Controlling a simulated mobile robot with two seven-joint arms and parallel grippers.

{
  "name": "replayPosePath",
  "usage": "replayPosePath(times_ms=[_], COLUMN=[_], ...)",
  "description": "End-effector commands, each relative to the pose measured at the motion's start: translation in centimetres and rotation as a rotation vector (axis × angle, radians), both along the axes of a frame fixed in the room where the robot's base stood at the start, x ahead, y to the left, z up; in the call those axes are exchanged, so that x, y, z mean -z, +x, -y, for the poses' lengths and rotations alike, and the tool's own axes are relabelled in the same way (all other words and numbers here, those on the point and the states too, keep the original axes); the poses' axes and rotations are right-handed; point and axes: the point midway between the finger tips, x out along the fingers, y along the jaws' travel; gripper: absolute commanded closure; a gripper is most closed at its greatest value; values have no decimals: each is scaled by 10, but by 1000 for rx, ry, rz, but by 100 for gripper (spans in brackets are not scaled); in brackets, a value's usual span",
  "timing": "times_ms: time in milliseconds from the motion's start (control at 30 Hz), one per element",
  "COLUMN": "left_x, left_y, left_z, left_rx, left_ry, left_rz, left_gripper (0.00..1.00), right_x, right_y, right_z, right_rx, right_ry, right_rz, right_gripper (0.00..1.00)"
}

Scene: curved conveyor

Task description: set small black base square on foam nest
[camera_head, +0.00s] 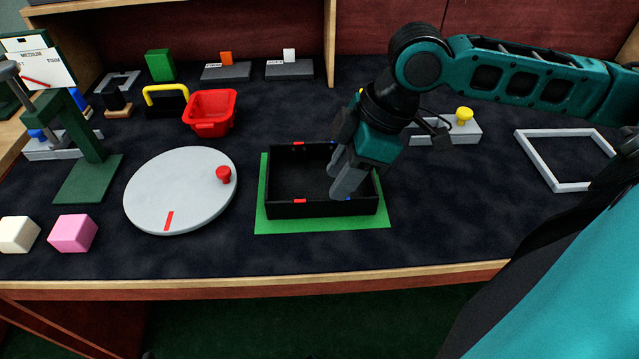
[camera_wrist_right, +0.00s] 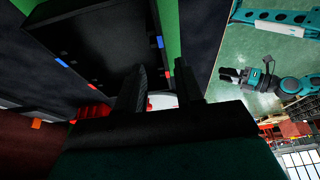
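The black base (camera_head: 283,208) is an open rectangular box with red and blue edge marks. It sits on the flat green foam nest (camera_head: 322,224), with green showing mostly in front and at the right. My right gripper (camera_head: 342,175) points down over the right half of the box. Its fingers are apart, and I cannot tell whether they touch a wall. In the right wrist view the box (camera_wrist_right: 95,40) lies at the upper left, by the open fingers (camera_wrist_right: 160,85). Another gripper on a teal arm (camera_wrist_right: 232,75) shows small there, probably my left one, its opening unclear.
A grey turntable (camera_head: 185,185) with a red knob is left of the nest. Pink (camera_head: 73,233) and white (camera_head: 18,234) blocks lie at front left. A red basket (camera_head: 210,112) and a yellow-handled black item (camera_head: 166,104) stand behind. A grey frame (camera_head: 555,175) lies right.

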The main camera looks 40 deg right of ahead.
Motion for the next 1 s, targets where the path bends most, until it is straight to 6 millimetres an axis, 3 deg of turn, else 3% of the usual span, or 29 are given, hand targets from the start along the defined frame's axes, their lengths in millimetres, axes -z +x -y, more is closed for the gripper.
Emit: replayPosePath(times_ms=[400, 733, 1000], left_x=[26, 26, 26], left_y=[0, 1, 1], left_z=[0, 0, -1], left_rx=[0, 0, 2], left_ry=[0, 1, 4], left_rz=[1, 1, 2], left_gripper=[57, 57, 57], right_x=[45, 49, 49], right_y=[6, 8, 8], right_z=[-20, -22, -22], right_rx=[-1, 0, 0], right_ry=[3, 0, 0], right_rz=[-1, 0, 0], right_gripper=[64, 64, 90])
